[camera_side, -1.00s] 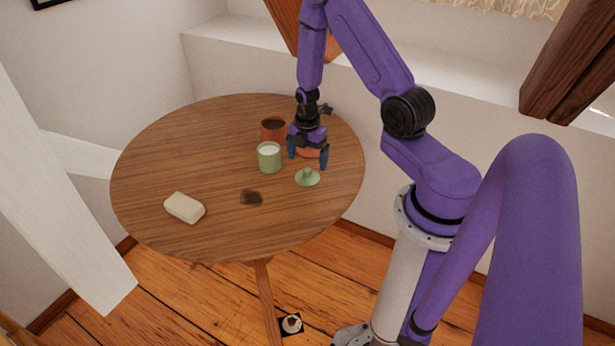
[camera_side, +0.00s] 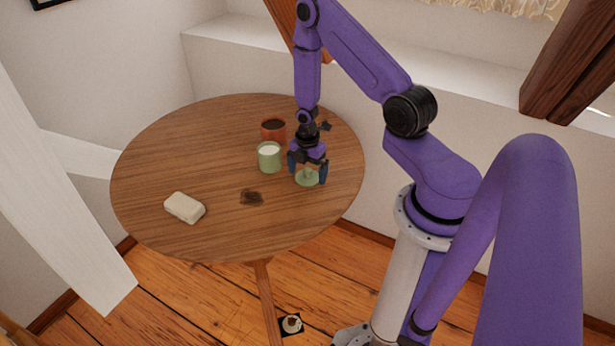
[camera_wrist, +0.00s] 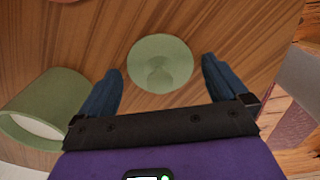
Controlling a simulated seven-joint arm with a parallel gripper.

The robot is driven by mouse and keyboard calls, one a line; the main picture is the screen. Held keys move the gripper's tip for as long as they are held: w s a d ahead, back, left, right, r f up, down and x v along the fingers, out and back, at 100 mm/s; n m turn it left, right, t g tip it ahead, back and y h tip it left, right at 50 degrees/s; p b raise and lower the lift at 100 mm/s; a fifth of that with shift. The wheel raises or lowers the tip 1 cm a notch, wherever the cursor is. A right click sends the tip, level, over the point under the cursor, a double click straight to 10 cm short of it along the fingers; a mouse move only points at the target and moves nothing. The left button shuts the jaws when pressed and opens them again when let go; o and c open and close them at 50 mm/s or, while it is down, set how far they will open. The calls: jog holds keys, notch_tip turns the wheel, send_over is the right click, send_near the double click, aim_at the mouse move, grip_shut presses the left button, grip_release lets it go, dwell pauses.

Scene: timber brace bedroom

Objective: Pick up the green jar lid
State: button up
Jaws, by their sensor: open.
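The green jar lid (camera_side: 307,179) lies on the round table near its right edge, with a small knob on top. In the wrist view the lid (camera_wrist: 160,62) is a pale green disc between and just beyond the two blue fingertips. My gripper (camera_side: 308,176) is over the lid, pointing down, its fingers apart on either side of it. The fingers (camera_wrist: 162,85) do not appear to touch it. In the side view the gripper partly hides the lid.
A green jar (camera_side: 269,158) with pale contents stands close to the left of my gripper. A terracotta jar (camera_side: 273,130) stands behind it. A dark patch (camera_side: 251,198) and a cream soap-like block (camera_side: 184,208) lie on the table (camera_side: 180,150). The table's left side is mostly clear.

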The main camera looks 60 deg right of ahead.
aim_at(307, 169)
jog(key=c, duration=0.9)
jog(key=shift+c, duration=0.2)
jog(key=shift+r, duration=0.15)
notch_tip(307, 169, up, 17)
jog(key=w+f, duration=0.1)
jog(key=w, duration=0.3)
jog(key=w+f, duration=0.1)
jog(key=w, duration=0.3)
jog(key=w+a+f, duration=0.1)
jog(key=w, duration=0.4)
jog(key=shift+f, duration=3.1)
